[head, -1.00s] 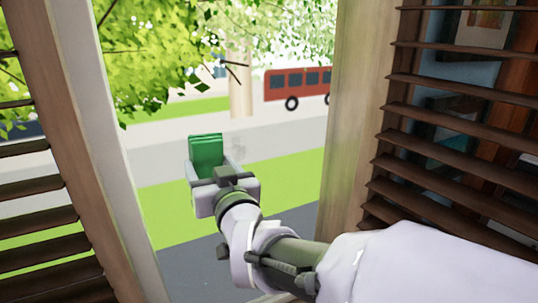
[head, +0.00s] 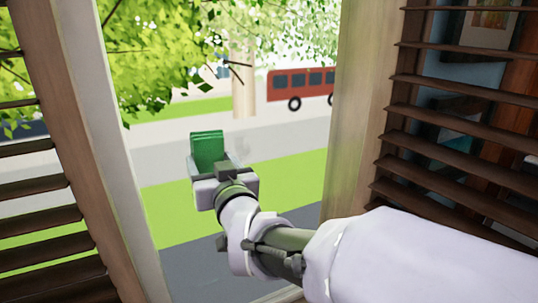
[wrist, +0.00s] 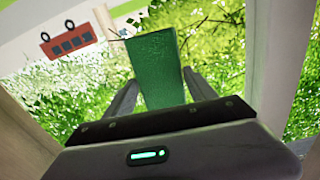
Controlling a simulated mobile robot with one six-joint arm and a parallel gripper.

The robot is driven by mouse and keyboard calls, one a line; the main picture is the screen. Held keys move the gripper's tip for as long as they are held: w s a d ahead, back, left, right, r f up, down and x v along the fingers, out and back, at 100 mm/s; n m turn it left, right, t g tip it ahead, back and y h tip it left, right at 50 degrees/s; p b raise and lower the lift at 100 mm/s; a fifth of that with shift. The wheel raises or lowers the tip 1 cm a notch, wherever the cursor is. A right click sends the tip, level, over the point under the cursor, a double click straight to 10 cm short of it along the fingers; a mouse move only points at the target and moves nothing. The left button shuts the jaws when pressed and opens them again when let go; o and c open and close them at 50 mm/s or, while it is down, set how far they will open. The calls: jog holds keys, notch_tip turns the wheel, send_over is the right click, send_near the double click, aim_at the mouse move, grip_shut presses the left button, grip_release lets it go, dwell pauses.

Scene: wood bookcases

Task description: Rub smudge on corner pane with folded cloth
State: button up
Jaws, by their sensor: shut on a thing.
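My gripper (head: 211,165) is shut on a folded green cloth (head: 206,148), which stands up beyond the fingertips. In the wrist view the cloth (wrist: 158,62) sits between the two grey fingers. The corner pane (head: 190,215) is clear, with the street showing through it. A faint grey smudge (head: 243,146) shows on it just right of the cloth's upper part. I cannot make out the smudge in the wrist view. I cannot tell whether the cloth touches the glass.
A wooden post (head: 352,110) stands right of the pane and a pale, brown-edged frame (head: 90,130) stands left. Slatted shutters flank both sides, the right one (head: 455,130) close above my arm. A red bus (head: 300,85), trees and grass are outside.

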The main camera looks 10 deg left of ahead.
jog(key=shift+w+d, duration=0.95)
jog(key=shift+d, duration=0.6)
jog(key=shift+w+d, duration=1)
jog(key=shift+d, duration=0.6)
jog(key=shift+w+d, duration=0.95)
jog(key=shift+d, duration=0.6)
jog(key=shift+s+a, duration=1)
jog(key=shift+a, duration=0.6)
jog(key=shift+s+a, duration=0.95)
jog(key=shift+a, duration=0.6)
jog(key=shift+s+a, duration=1)
jog(key=shift+a, duration=0.6)
jog(key=v, duration=0.6)
jog(key=v, duration=0.3)
jog(key=shift+d, duration=0.1)
